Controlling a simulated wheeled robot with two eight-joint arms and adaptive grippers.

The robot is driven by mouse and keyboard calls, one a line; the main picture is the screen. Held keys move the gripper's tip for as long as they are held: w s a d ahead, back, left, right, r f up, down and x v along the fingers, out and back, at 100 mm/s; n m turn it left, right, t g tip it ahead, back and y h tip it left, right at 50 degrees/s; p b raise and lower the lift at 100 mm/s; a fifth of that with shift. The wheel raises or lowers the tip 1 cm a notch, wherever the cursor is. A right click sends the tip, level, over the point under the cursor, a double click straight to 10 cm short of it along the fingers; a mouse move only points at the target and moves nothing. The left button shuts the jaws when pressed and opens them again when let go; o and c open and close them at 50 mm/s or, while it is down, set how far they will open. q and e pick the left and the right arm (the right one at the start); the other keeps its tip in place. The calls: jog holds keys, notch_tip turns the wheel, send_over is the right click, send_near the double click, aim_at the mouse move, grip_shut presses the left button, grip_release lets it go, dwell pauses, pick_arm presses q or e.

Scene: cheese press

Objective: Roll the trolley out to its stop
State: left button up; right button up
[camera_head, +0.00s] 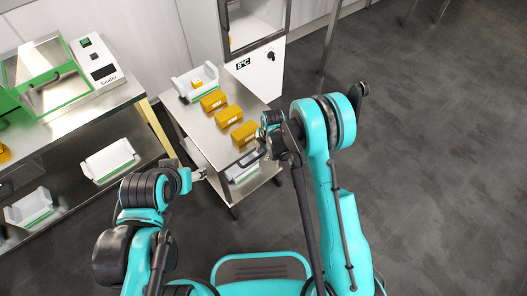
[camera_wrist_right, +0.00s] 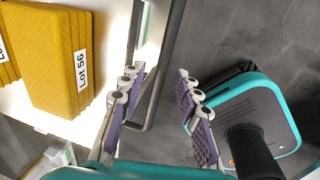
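The trolley (camera_head: 196,132) is a steel cart with a lower shelf, standing beside the workbench. Its top carries several orange-yellow cheese blocks (camera_head: 214,100) and a white tray (camera_head: 182,84) with a small yellow piece. A dark bar handle (camera_head: 251,160) is at its near right end; it also shows in the right wrist view (camera_wrist_right: 165,60). My right gripper (camera_wrist_right: 157,92) is open, its purple-padded fingers on either side of the handle bar, the bar closer to the left finger. My left gripper (camera_head: 197,174) is by the trolley's left side; its fingers are too small to read.
A workbench (camera_head: 60,128) with a sealer (camera_head: 97,62) and green-framed equipment stands at the left, white trays below it. A white cabinet (camera_head: 262,75) with an "8°C" display stands behind the trolley. The grey floor (camera_head: 430,150) at the right is clear.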

notch_tip(320, 180, up, 12)
jog(key=s+d, duration=0.1)
jog(key=shift+s+d, duration=0.2)
jog(key=shift+s, duration=0.2)
jog(key=shift+f, duration=0.1)
jog(key=s+d+r+m+t, duration=0.1)
jog(key=s+d+r+m, duration=0.35)
jog(key=r+m, duration=0.2)
jog(key=s+d+r+m+t, duration=0.25)
jog(key=s+r+m, duration=0.25)
jog(key=r, duration=0.3)
jog(key=s+d+r+m+t, duration=0.1)
jog(key=s+d+m, duration=0.1)
jog(key=s+m, duration=0.4)
jog(key=s+d+r+m+t+h, duration=0.1)
jog(key=s+d+m, duration=0.2)
jog(key=s+m, duration=0.4)
jog(key=shift+d+r+m, duration=0.35)
dwell(0.6)
